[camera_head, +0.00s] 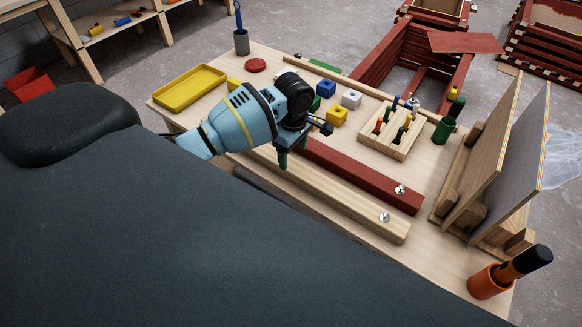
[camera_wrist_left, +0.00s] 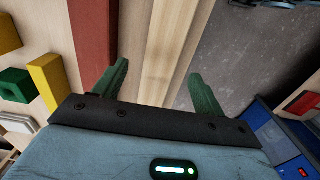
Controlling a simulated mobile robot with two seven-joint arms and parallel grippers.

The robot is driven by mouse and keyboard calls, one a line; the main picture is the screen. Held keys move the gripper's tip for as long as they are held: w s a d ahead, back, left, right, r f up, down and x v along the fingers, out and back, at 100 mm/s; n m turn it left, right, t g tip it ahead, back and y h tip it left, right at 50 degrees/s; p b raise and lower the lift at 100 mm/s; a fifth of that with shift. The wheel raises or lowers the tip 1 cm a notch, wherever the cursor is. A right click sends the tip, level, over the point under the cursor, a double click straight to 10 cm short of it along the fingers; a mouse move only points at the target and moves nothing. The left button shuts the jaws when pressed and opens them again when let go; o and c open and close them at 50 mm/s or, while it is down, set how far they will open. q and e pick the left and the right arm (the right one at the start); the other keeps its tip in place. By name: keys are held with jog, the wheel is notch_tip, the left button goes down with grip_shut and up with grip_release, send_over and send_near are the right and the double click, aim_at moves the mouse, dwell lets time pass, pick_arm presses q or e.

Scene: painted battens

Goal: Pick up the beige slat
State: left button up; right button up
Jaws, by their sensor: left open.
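The beige slat (camera_head: 350,208) lies lengthwise near the front edge of the workbench, with a small metal knob near its right end. In the left wrist view the slat (camera_wrist_left: 168,45) runs between my fingers. My left gripper (camera_head: 288,153) is over the left part of the slat, hiding some of it. Its green fingers (camera_wrist_left: 158,88) are spread apart, one toward each side of the slat, with nothing clamped. I cannot tell how far above the slat the fingertips are. My right gripper is not in view.
A red slat (camera_head: 365,178) lies parallel just behind the beige one; it also shows in the wrist view (camera_wrist_left: 93,35). Behind it are coloured blocks (camera_head: 337,116) and a wooden tool holder (camera_head: 392,138).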

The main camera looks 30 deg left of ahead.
aim_at(291, 164)
pick_arm(q)
jog(key=shift+w+f, duration=0.15)
jog(key=shift+f, duration=0.5)
jog(key=shift+s+a+f, duration=0.1)
jog(key=shift+a+f, duration=0.1)
jog(key=shift+f, duration=1.1)
jog(key=shift+s+a+f, duration=0.1)
jog(key=shift+a+f, duration=0.1)
jog(key=shift+f, duration=1.05)
jog(key=shift+r, duration=0.1)
grip_shut()
